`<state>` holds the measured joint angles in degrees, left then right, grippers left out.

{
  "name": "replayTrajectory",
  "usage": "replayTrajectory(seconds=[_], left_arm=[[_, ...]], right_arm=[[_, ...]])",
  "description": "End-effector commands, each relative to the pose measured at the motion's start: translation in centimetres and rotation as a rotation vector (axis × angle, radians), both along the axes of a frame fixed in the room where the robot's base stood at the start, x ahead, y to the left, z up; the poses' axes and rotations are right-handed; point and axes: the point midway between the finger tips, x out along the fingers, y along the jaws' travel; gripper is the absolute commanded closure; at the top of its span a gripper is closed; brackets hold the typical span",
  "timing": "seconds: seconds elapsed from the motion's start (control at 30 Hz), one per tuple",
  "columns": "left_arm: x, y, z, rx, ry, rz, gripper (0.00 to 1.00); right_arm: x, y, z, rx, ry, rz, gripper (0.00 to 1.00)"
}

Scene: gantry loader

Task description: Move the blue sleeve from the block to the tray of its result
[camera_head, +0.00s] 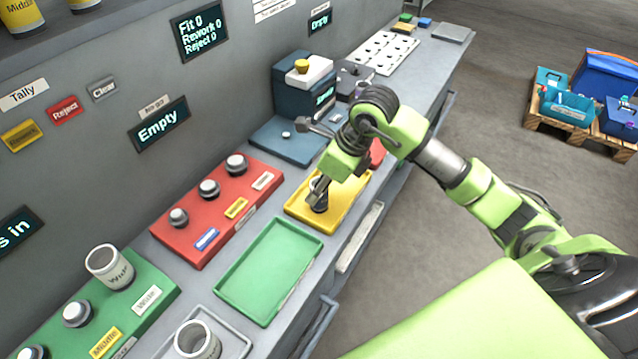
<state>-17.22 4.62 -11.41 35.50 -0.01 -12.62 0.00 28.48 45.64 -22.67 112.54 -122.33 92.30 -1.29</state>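I cannot make out a blue sleeve in this view. The red block (214,262) carries several grey pegs with no sleeve on them and has blue, yellow and white labels. The green block (152,277) has a white sleeve marked "Wide" (110,268) on its back peg. My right gripper (319,198) points down over the yellow tray (336,225), with something dark and a pale rim at its fingertips; I cannot tell whether it holds a sleeve. The green tray (268,271) is empty. A red tray (377,152) is mostly hidden behind my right arm. My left gripper is not in view.
A pale sleeve (198,341) stands in a grey tray (238,348) at the front. A dark blue machine (303,90) stands behind the arm. A pallet with blue bins (567,107) is on the floor.

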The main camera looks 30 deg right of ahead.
Motion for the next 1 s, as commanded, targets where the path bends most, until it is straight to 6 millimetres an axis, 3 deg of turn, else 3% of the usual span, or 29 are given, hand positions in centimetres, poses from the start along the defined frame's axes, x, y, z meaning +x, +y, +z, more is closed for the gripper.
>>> replayTrajectory(seconds=[0.3, 0.33, 0.4, 0.77, 0.87, 1.0], left_arm=[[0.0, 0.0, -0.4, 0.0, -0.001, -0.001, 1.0], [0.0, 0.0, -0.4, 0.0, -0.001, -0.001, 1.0], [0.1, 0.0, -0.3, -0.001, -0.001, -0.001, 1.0], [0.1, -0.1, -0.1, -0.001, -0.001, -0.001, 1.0], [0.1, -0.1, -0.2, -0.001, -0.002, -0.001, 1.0], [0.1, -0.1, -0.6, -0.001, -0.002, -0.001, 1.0]], right_arm=[[0.1, 0.0, -0.3, 0.001, -0.003, 0.001, 1.0], [0.0, 0.0, -0.3, 0.001, -0.001, 0.0, 0.69], [0.0, 0.0, -0.2, 0.001, -0.001, 0.0, 0.55], [0.0, 0.0, 0.0, 0.001, -0.001, 0.0, 0.55], [-0.1, -0.2, 0.6, 0.0, -0.004, 0.0, 0.55], [-0.8, -0.8, 2.9, -0.002, -0.008, 0.0, 0.55]])
